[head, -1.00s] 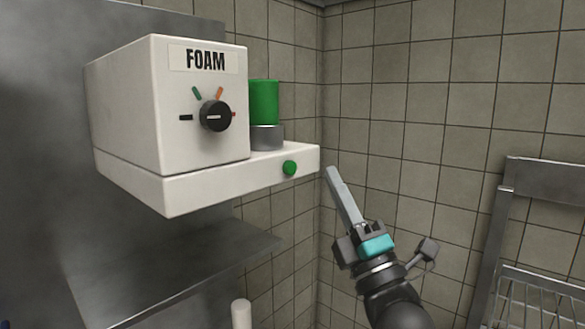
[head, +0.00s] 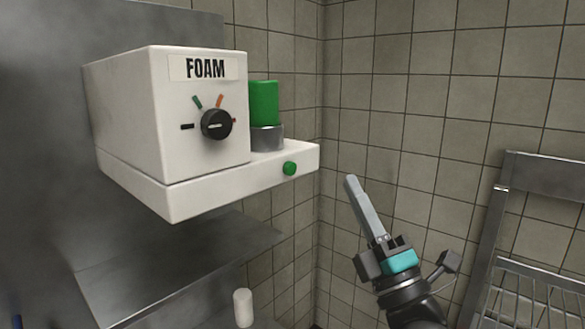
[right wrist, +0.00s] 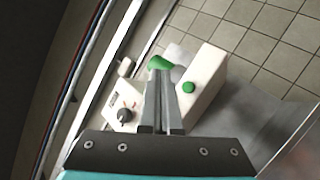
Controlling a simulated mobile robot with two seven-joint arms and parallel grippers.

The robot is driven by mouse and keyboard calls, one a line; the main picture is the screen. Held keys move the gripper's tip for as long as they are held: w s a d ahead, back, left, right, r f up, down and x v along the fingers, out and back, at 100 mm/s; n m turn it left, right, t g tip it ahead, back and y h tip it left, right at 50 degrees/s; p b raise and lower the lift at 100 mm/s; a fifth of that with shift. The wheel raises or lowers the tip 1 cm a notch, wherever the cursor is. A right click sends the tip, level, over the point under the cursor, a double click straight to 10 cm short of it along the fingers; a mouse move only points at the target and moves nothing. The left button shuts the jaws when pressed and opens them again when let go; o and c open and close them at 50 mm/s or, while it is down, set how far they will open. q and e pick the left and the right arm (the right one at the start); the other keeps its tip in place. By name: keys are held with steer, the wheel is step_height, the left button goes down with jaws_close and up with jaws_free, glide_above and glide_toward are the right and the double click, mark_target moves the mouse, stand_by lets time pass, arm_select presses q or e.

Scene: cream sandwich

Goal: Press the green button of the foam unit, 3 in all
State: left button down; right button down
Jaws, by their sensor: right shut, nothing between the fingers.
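The white foam unit (head: 130,120) with a FOAM label and a black dial (head: 216,124) is at the left of the head view. Its green button (head: 290,168) is on the front of the base ledge, near the right end. A green cylinder (head: 263,102) stands in a metal cup on the ledge. My right gripper (head: 351,181) is shut and empty, to the right of the button and apart from it. In the right wrist view the gripper (right wrist: 160,70) points toward the unit, with the green button (right wrist: 188,87) right of the fingers. My left gripper is not in view.
A metal shelf (head: 190,265) is below the unit, with a white cylinder (head: 243,307) lower down. A metal rack (head: 540,240) stands at the right. Tiled walls (head: 430,90) meet in a corner behind; the space between gripper and unit is clear.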

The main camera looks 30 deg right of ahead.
steer(key=shift+w, duration=0.15)
steer(key=w+a, duration=0.3)
steer(key=w, duration=0.5)
steer(key=shift+a+b, duration=0.2)
steer(key=shift+b, duration=0.15)
stand_by(1.8)
steer(key=shift+w+a, duration=0.15)
steer(key=shift+w, duration=0.15)
steer(key=shift+w+a, duration=0.15)
steer(key=shift+w, duration=0.25)
stand_by(0.6)
steer(key=shift+s, duration=0.15)
steer(key=shift+s+d, duration=0.3)
steer(key=shift+s, duration=0.35)
steer(key=shift+s+d, duration=0.3)
steer(key=shift+s, duration=0.45)
steer(key=shift+s+d, duration=0.35)
steer(key=shift+s, duration=0.45)
steer(key=shift+s+d, duration=0.3)
steer(key=shift+s, duration=0.45)
